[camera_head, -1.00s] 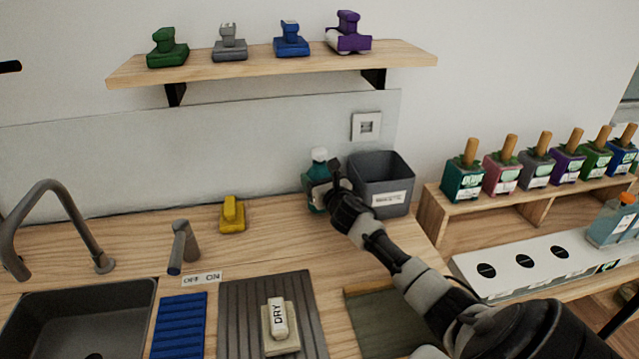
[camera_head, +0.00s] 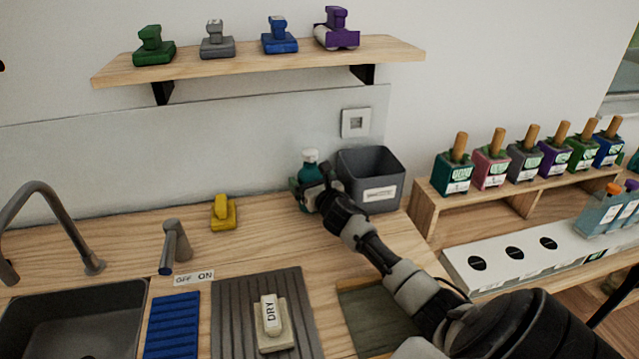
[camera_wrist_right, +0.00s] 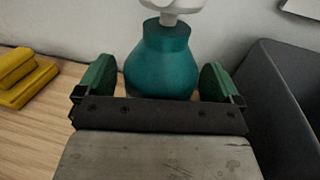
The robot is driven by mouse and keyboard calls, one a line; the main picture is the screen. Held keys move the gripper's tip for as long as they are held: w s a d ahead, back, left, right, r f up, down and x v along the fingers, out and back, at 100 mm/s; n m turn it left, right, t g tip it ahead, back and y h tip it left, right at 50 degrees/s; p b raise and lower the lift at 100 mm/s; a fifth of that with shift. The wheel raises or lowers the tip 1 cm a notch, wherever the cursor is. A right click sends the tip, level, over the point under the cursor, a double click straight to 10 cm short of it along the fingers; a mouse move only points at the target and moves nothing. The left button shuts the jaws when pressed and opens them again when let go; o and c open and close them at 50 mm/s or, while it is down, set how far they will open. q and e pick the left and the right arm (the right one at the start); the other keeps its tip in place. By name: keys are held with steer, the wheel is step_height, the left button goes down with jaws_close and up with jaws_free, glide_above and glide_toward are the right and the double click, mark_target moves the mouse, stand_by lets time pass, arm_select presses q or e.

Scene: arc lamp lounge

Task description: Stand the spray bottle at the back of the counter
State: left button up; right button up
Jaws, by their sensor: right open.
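The spray bottle (camera_head: 309,170) is teal with a white top. It stands upright at the back of the wooden counter (camera_head: 130,240), close to the wall and left of the grey bin. My right gripper (camera_head: 312,190) is at the bottle, and its arm hides part of the bottle's lower body. In the right wrist view the gripper (camera_wrist_right: 158,85) is open, with a green finger on each side of the teal bottle body (camera_wrist_right: 160,62). Small gaps show between fingers and bottle. My left gripper does not show.
A grey bin (camera_head: 358,165) stands just right of the bottle. A yellow scrubber (camera_head: 223,212) lies to the left. A wooden shelf (camera_head: 260,65) is above. The sink (camera_head: 70,318), a blue mat (camera_head: 172,325) and a ribbed drying board (camera_head: 235,310) are in front.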

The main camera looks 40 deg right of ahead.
steer(key=p+v, duration=0.2)
steer(key=v, duration=0.8)
steer(key=shift+s+r+p, duration=0.15)
steer(key=shift+s+p, duration=0.1)
steer(key=shift+p, duration=0.1)
steer(key=shift+s+a, duration=0.2)
steer(key=shift+s, duration=0.3)
